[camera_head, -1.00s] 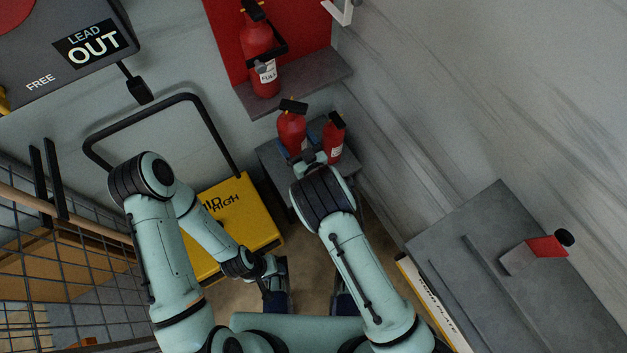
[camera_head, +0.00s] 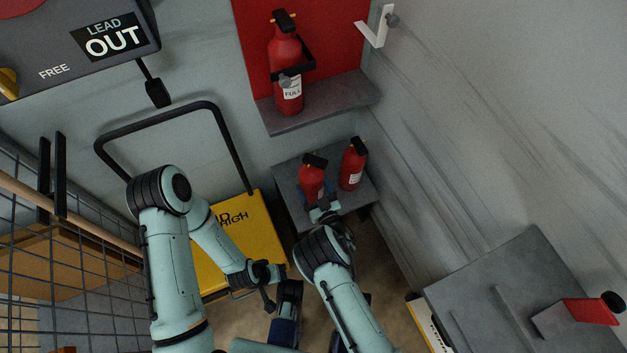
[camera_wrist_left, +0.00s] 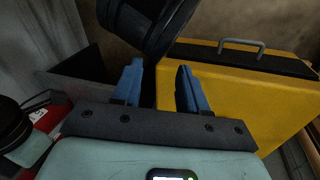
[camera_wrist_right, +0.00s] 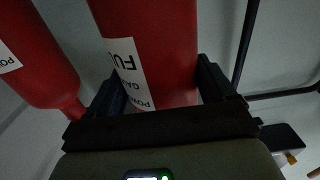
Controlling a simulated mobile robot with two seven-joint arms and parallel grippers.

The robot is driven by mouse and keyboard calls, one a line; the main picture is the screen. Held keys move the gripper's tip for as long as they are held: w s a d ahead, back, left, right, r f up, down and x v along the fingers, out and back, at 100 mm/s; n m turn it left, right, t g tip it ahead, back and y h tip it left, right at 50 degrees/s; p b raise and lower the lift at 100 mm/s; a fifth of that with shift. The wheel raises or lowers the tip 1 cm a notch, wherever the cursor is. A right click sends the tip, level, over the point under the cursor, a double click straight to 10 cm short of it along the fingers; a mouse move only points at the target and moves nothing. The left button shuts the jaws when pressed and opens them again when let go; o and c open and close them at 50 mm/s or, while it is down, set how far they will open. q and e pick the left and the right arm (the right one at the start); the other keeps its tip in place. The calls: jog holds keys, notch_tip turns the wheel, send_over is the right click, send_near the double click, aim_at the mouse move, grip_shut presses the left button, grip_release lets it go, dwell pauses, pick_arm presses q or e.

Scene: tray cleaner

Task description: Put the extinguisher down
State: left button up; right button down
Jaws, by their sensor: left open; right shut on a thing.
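My right gripper (camera_head: 322,207) is shut on a red fire extinguisher (camera_head: 312,182) with a black top. In the right wrist view the held extinguisher (camera_wrist_right: 150,60) stands between the fingers, its white label partly visible. It looks upright over the low grey stand (camera_head: 290,190). Its base is hidden by my gripper, so I cannot tell whether it touches the stand. A second red extinguisher (camera_head: 352,168) stands on it just to the right; it also shows in the right wrist view (camera_wrist_right: 38,60). My left gripper (camera_wrist_left: 160,88) is open and empty.
A third extinguisher (camera_head: 286,65) stands on the wall shelf (camera_head: 320,108) above. A yellow cart (camera_head: 215,265) with a black handle is left of the stand. A wire cage (camera_head: 60,260) is at far left. A grey bench (camera_head: 490,290) is at lower right.

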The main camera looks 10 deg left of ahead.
aim_at(313, 193)
pick_arm(q)
jog(key=shift+t+y, duration=0.3)
jog(key=shift+t, duration=0.2)
jog(key=shift+w+a+f+b, duration=0.25)
jog(key=shift+w+f+b, duration=0.1)
jog(key=shift+w, duration=0.2)
jog(key=shift+w+a+f+b, duration=0.25)
jog(key=shift+w+a+f, duration=0.1)
jog(key=shift+w, duration=0.15)
jog(key=shift+w+a+f+b, duration=0.2)
jog(key=shift+w+f+b, duration=0.15)
jog(key=shift+w, duration=0.2)
pick_arm(e)
jog(key=shift+w+a+f, duration=0.1)
jog(key=shift+w+f, duration=0.05)
jog(key=shift+f, duration=2.2)
pick_arm(q)
jog(key=shift+f, duration=0.1)
pick_arm(e)
jog(key=shift+f, duration=0.15)
